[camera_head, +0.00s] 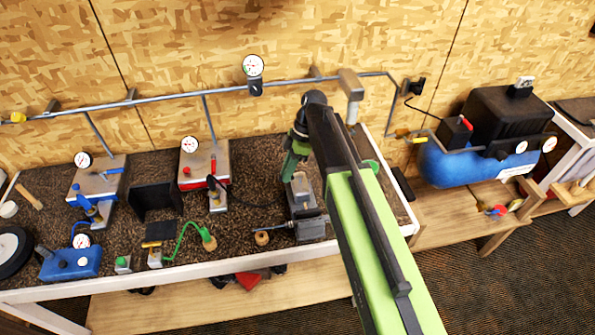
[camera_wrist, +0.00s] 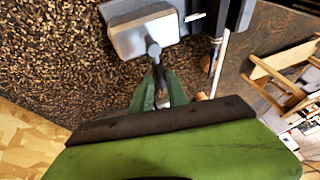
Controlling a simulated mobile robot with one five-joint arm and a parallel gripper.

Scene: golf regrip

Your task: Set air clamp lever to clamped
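The likely air clamp is a grey metal block (camera_head: 303,190) on the bench, right of centre; it also shows at the top of the wrist view (camera_wrist: 143,35). A dark lever with a rounded end (camera_wrist: 153,52) runs from the block's near edge toward my gripper. My gripper (camera_head: 292,165) points down just above and behind the block. In the wrist view, its green fingers (camera_wrist: 158,85) lie on either side of the lever's grey lower part. I cannot tell whether they touch it.
An air pipe (camera_head: 150,100) runs along the wall. A blue compressor (camera_head: 450,165) stands to the right.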

